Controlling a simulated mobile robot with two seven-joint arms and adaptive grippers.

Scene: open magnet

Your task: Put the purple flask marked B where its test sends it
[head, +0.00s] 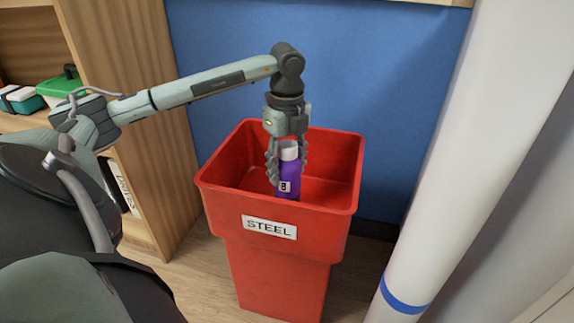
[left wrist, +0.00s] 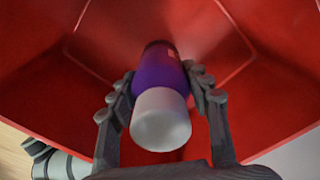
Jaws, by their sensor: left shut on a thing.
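The purple flask (head: 289,176) has a white cap and a white label marked B. My left gripper (head: 287,160) is shut on it and holds it upright inside the mouth of a red bin (head: 280,268) labelled STEEL. In the left wrist view the flask (left wrist: 159,72) sits between the two fingers of my left gripper (left wrist: 160,100), cap toward the camera. The red bin's inner walls (left wrist: 85,45) surround it there. I cannot tell how far the flask's base is above the bin floor. My right gripper is not in view.
A wooden shelf (head: 125,70) stands left of the bin, with a green-lidded box (head: 60,86) and a teal container (head: 22,99) on it. A white column with a blue band (head: 403,297) stands at the right. A blue wall (head: 340,70) is close behind.

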